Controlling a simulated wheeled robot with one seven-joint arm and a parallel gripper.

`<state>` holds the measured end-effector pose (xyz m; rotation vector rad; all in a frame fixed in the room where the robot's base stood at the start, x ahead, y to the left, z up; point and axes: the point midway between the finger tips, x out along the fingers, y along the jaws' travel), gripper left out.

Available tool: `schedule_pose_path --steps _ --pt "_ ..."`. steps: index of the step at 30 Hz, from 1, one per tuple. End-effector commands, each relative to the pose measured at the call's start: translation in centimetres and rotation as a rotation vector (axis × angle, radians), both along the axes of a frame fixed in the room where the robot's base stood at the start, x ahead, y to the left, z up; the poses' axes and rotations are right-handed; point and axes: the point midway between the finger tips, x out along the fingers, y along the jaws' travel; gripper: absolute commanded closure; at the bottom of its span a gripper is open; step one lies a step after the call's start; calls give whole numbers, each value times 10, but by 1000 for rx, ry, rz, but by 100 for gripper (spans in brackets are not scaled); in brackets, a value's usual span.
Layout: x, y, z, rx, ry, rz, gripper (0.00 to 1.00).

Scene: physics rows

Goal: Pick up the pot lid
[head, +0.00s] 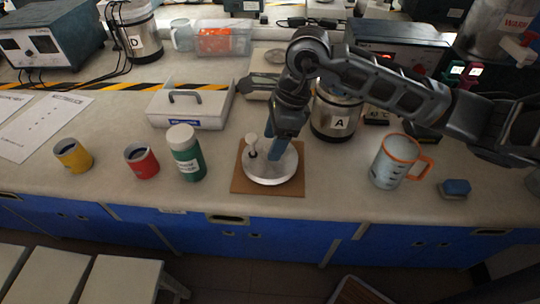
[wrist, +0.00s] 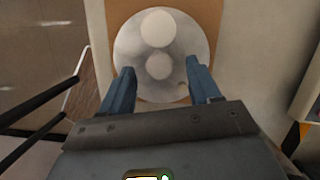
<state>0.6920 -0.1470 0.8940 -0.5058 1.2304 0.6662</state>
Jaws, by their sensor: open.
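The pot lid (head: 271,170) is a round metal disc with a pale upright knob (head: 252,142). It lies on a brown square board (head: 268,187) near the front edge of the bench. In the wrist view the lid (wrist: 130,52) lies beyond my fingertips, and round pale shapes of the knob (wrist: 158,28) show over its middle. My gripper (head: 272,147) points down over the lid in the head view. In the wrist view my gripper (wrist: 160,80) is open, its two blue fingers apart with nothing held between them.
A green-labelled jar (head: 186,160), a red cup (head: 141,161) and a yellow cup (head: 73,155) stand to the left. A white box with a handle (head: 189,106) is behind. Metal container A (head: 335,112) stands close behind right, and an orange-rimmed jug (head: 389,165) is at right.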

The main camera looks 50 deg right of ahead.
Motion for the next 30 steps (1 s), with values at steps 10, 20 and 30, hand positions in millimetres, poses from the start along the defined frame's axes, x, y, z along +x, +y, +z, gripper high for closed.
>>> schedule_pose_path --steps 10,20,30 --pt "3 3 -17 0 0 0 38" --pt "3 3 -17 0 0 0 62" --pt "3 3 -17 0 0 0 94"
